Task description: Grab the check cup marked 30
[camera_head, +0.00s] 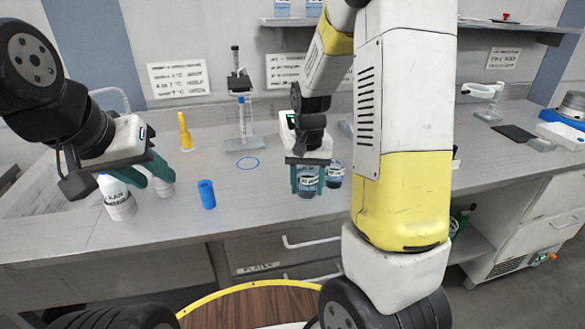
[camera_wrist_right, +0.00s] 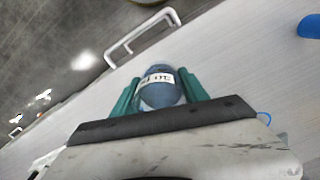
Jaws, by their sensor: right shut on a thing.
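My right gripper (camera_head: 307,180) is shut on a dark blue check cup (camera_head: 307,189) with a white label, near the counter's front edge. In the right wrist view the same cup (camera_wrist_right: 161,94) sits between the green fingers; its upside-down label appears to read 30. I cannot tell whether its base touches the counter. A second similar blue cup (camera_head: 335,176) stands just to its right; its marking is too small to read. My left gripper (camera_head: 146,174) hangs at the left by white bottles, its green fingers apart.
A labelled white bottle (camera_head: 117,199) stands at the left, partly hidden by my left gripper. A blue cylinder (camera_head: 207,194) and a yellow bottle (camera_head: 185,132) stand nearby. The counter between the blue cylinder and the held cup is clear.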

